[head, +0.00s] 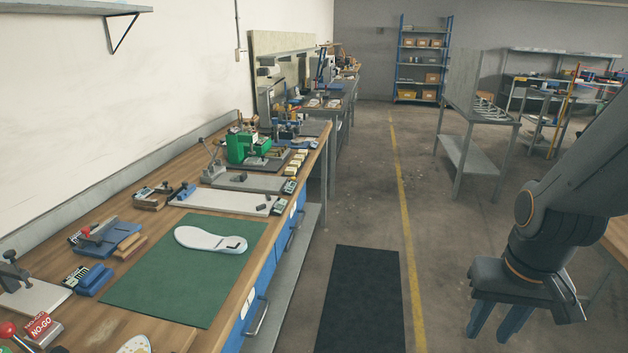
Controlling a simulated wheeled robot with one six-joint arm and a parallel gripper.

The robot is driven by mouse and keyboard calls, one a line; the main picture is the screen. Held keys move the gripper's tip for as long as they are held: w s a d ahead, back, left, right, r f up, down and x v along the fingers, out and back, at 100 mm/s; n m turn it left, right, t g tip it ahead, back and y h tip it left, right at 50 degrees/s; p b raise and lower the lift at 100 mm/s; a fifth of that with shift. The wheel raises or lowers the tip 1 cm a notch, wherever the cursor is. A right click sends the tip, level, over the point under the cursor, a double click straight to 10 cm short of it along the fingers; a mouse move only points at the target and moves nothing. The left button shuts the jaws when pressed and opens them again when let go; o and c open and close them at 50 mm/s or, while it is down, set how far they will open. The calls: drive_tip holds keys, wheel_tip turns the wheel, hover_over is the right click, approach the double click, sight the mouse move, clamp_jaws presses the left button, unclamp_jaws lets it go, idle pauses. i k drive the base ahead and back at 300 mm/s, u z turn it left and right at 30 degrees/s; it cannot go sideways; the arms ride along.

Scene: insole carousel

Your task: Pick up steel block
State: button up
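I cannot clearly pick out the steel block among the many small items on the workbench (190,310). A small dark block (263,207) lies on a long pale plate (222,200), and a grey block with a red NO-GO label (42,328) sits at the near left; I cannot tell whether either is steel. My gripper (497,322) hangs over the floor at the lower right, well away from the bench. Its two blue fingers are apart with nothing visible between them.
A white insole (211,240) lies on a green mat (165,285). Blue blocks (92,280), clamps and a green machine (243,147) crowd the bench. A black floor mat (360,300) and open floor lie to its right. A metal table (470,155) stands farther back.

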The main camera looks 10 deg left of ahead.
sight(241, 178)
drive_tip(key=z, duration=0.2)
drive_tip(key=i, duration=1.75)
drive_tip(key=u, duration=1.45)
drive_tip(key=i, duration=0.85)
drive_tip(key=u, duration=1.15)
drive_tip(key=i, duration=0.3)
drive_tip(key=u, duration=0.35)
